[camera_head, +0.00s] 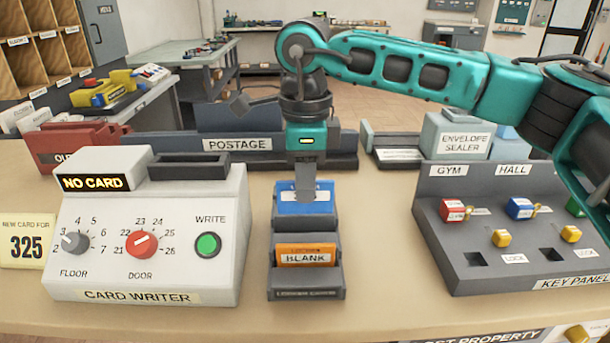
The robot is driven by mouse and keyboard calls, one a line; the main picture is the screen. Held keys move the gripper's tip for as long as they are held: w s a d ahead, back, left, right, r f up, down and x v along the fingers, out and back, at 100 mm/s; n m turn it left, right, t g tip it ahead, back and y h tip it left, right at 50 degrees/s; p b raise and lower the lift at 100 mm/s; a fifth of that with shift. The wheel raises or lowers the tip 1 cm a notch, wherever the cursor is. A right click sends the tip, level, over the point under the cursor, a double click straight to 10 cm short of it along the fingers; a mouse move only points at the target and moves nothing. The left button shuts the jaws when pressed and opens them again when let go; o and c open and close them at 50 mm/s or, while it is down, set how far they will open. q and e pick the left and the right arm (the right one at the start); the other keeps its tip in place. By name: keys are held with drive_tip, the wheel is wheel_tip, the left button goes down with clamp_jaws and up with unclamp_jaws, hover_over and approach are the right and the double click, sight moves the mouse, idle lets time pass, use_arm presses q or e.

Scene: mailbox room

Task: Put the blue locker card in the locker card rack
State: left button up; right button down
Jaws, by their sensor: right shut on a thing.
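The blue locker card (318,207) is upright at the back tier of the dark grey locker card rack (306,295). Its lower edge meets or goes behind that tier's front; I cannot tell how deep it sits. My right gripper (305,190) points straight down and is shut on the top of the card, covering part of its label. An orange card marked BLANK (305,256) stands in a lower front tier of the rack. My left gripper is not in view.
The card writer (150,270), reading NO CARD, stands left of the rack. The key panel (500,270) with several coloured keys stands to the right. A POSTAGE unit (235,144) is behind. Bare counter lies between rack and key panel.

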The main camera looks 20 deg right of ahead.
sight(305, 214)
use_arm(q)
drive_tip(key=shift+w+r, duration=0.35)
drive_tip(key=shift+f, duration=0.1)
use_arm(e)
drive_tip(key=shift+f, duration=0.1)
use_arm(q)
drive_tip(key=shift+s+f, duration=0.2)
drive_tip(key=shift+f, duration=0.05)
use_arm(e)
drive_tip(key=shift+f, duration=0.1)
use_arm(q)
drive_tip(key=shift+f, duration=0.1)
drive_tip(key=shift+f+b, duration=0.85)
drive_tip(key=shift+b, duration=0.15)
use_arm(e)
drive_tip(key=shift+f, duration=1.35)
drive_tip(key=shift+f+b, duration=0.75)
drive_tip(key=shift+f, duration=0.3)
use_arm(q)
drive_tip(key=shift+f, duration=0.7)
use_arm(e)
drive_tip(key=shift+s+f, duration=0.1)
